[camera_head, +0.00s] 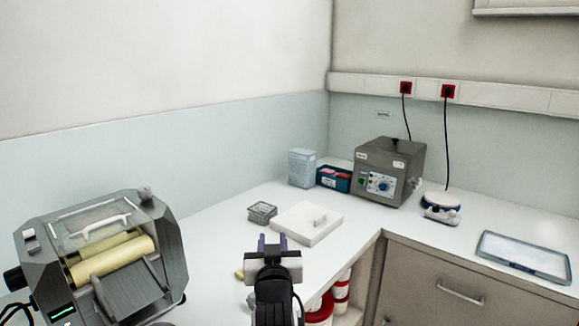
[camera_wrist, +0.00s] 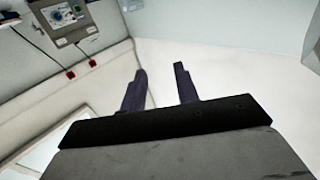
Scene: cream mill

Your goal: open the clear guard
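The mill (camera_head: 95,262) stands at the lower left on the counter, a grey machine with cream rollers (camera_head: 112,256). Its clear guard (camera_head: 88,222) lies over the upper rear of the rollers, with a white handle (camera_head: 97,224) across it. The guard's exact angle is hard to tell. My gripper (camera_head: 271,240) is to the right of the mill, apart from it, in front of a white block. Its two purple fingers stand apart with nothing between them; the wrist view also shows them spread (camera_wrist: 160,90). The mill is not in the wrist view.
A round white device (camera_head: 441,207) and a tray (camera_head: 523,257) are at right. Counter between rack and mill is clear.

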